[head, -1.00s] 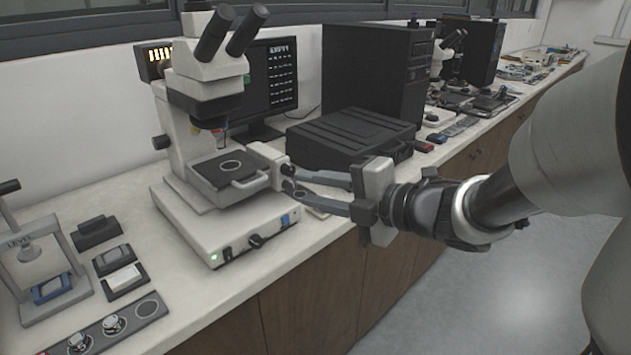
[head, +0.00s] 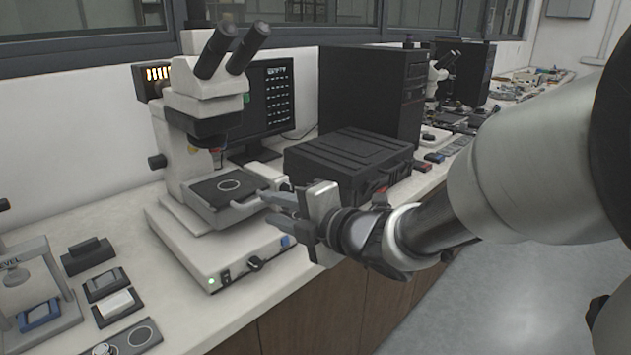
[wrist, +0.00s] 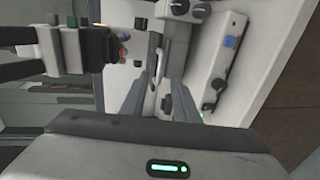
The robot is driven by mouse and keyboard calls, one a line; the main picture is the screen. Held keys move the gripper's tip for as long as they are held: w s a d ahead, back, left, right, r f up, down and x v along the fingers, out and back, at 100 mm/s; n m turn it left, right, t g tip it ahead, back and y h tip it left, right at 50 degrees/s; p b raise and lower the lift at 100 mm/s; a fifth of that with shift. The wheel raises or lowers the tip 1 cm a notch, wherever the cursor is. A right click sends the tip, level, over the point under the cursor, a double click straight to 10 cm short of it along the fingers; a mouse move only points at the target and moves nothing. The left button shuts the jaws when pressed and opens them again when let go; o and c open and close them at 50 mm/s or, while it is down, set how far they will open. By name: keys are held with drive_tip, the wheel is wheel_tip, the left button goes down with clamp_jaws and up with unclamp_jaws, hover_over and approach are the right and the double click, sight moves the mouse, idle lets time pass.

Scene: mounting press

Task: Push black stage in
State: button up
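Whether a finger touches the handle cannot be told.
The white microscope base (head: 215,250) with a green light and knob lies below the stage. A black case (head: 350,160) stands close behind my gripper. A dark monitor (head: 272,95) is behind the microscope. The bench's front edge runs beneath my wrist.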

sight(256, 204)
drive_tip(key=x, duration=0.7)
drive_tip(key=shift+w+a+b, duration=0.1)
drive_tip(key=shift+a+b, duration=0.05)
drive_tip(key=shift+b, duration=0.25)
drive_tip(key=shift+f, duration=0.1)
clamp_jaws()
